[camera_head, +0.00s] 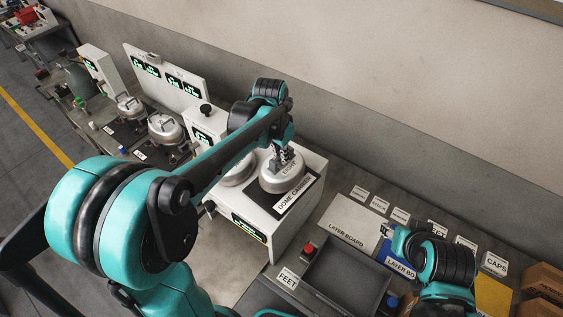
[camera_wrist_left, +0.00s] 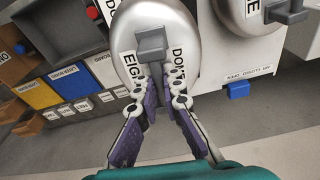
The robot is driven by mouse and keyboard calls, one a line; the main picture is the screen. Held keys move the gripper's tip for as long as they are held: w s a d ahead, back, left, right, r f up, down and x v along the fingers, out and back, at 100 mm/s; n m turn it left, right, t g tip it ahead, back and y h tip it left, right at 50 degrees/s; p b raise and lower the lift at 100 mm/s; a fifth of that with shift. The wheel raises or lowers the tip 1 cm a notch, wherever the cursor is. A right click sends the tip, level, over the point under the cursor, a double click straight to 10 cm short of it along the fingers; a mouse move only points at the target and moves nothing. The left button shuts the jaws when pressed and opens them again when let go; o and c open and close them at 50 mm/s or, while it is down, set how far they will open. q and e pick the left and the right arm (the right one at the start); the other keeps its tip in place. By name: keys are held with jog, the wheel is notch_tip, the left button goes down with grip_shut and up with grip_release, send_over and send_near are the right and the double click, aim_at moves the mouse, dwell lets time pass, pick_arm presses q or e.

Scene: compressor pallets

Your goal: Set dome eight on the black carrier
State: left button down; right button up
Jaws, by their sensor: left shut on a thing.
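Dome eight (camera_head: 281,183) is a silver dome with an EIGHT label and a grey top handle. It is at the black carrier (camera_head: 317,184), whose DOME CARRIER label shows at its front edge. I cannot tell whether the dome rests fully on it or sits just above. My left gripper (camera_head: 285,156) comes down from above and is shut on the dome's handle. In the left wrist view both fingers pinch the handle of dome eight (camera_wrist_left: 133,52), which hides part of its label.
Another silver dome (camera_head: 238,172) stands close to the left on the same white stand (camera_head: 262,218). More domes (camera_head: 166,128) are on the bench further left. To the right lie a dark grey tray (camera_head: 345,272), a red button (camera_head: 309,249) and layer boards (camera_head: 348,230). The wall runs behind.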

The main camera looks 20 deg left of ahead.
aim_at(282, 166)
pick_arm(q)
jog(key=shift+f, duration=1.75)
jog(key=c, duration=1.7)
grip_release()
